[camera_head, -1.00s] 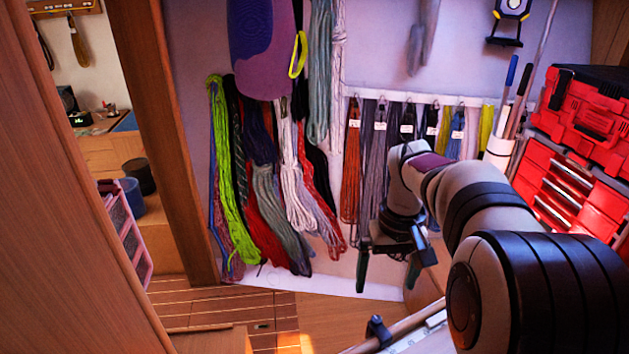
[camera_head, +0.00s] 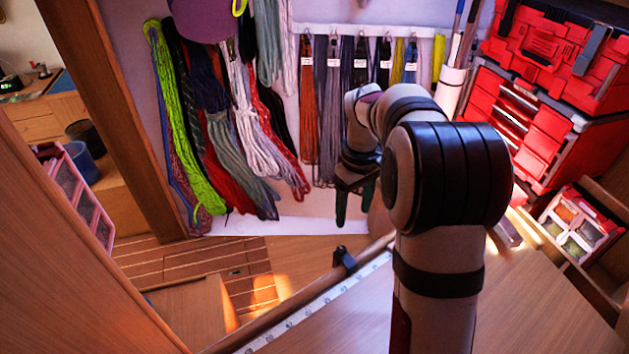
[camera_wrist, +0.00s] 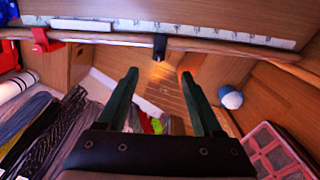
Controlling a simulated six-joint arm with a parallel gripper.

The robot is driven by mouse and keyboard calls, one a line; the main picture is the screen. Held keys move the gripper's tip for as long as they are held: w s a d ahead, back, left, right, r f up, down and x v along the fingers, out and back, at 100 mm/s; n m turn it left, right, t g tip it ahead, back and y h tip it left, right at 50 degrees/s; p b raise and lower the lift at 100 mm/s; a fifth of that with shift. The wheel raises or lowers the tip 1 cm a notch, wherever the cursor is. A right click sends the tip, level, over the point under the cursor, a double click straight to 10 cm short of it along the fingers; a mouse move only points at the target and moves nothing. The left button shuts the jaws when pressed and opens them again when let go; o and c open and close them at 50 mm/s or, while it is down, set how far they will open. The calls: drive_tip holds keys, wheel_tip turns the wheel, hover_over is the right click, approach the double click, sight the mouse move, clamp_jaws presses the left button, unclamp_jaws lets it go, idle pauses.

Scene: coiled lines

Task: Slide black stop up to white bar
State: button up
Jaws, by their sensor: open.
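The black stop (camera_head: 343,258) sits on a round wooden rail (camera_head: 295,305) in the head view; it also shows in the wrist view (camera_wrist: 160,46), at upper centre. A white strip with marks (camera_head: 330,297) runs along the rail. My gripper (camera_head: 355,204) is open and empty, just above the stop in the head view. In the wrist view its two green fingers (camera_wrist: 159,78) point toward the rail, with the stop beyond and between their tips, apart from them.
A red piece (camera_wrist: 42,40) is on the rail at the left in the wrist view. Coiled lines (camera_head: 245,130) hang on the wall behind, some under a white hook strip (camera_head: 420,32). Red toolboxes (camera_head: 550,60) stand at right. A pink crate (camera_wrist: 275,155) is at lower right.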

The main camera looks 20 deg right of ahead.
sight(347, 259)
wheel_tip(347, 259, down, 16)
drive_tip(key=shift+r, duration=0.2)
clamp_jaws()
idle(1.4)
